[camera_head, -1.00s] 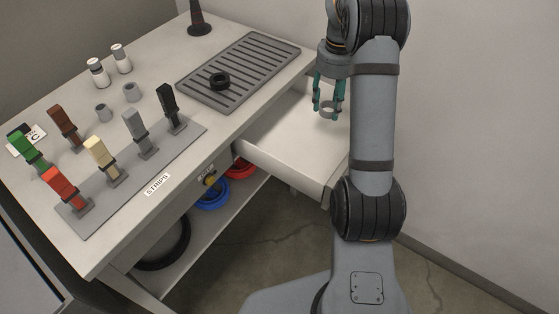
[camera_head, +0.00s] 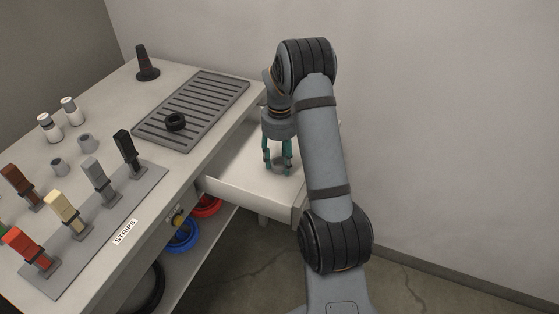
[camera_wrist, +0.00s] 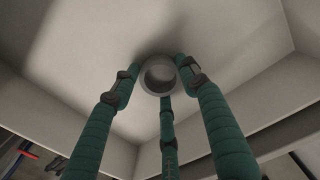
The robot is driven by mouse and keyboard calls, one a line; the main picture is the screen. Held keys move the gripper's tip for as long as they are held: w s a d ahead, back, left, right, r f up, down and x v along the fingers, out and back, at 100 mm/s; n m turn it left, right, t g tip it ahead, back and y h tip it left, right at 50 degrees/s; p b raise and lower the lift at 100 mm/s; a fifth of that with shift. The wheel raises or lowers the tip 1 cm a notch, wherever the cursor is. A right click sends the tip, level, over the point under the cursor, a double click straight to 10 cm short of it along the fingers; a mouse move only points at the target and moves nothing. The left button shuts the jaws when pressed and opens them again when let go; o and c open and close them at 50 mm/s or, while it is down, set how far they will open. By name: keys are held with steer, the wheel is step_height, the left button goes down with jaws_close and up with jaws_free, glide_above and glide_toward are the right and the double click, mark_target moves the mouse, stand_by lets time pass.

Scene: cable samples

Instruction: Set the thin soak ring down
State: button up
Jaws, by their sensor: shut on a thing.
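A thin light-grey ring (camera_wrist: 157,59) sits between the teal fingertips of my gripper (camera_wrist: 160,76) in the wrist view. My gripper is shut on it. In the head view my gripper (camera_head: 278,168) points down inside the open drawer (camera_head: 228,176), low over its pale floor. The ring is small and partly hidden by the fingers there. I cannot tell whether it touches the drawer floor. The drawer floor around the ring looks bare in the wrist view.
The drawer's front panel (camera_head: 250,203) and side walls surround my gripper. On the table, a ribbed grey tray (camera_head: 205,98) holds a black ring (camera_head: 175,121). Coloured strips stand on a grey board (camera_head: 83,243) at left. Blue (camera_head: 183,238) and red rings lie on a shelf below.

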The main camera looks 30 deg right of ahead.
steer(key=shift+f, duration=0.15)
steer(key=o, duration=0.9)
steer(key=shift+c, duration=0.2)
steer(key=shift+o, duration=0.5)
step_height(320, 180, up, 12)
steer(key=p, duration=0.1)
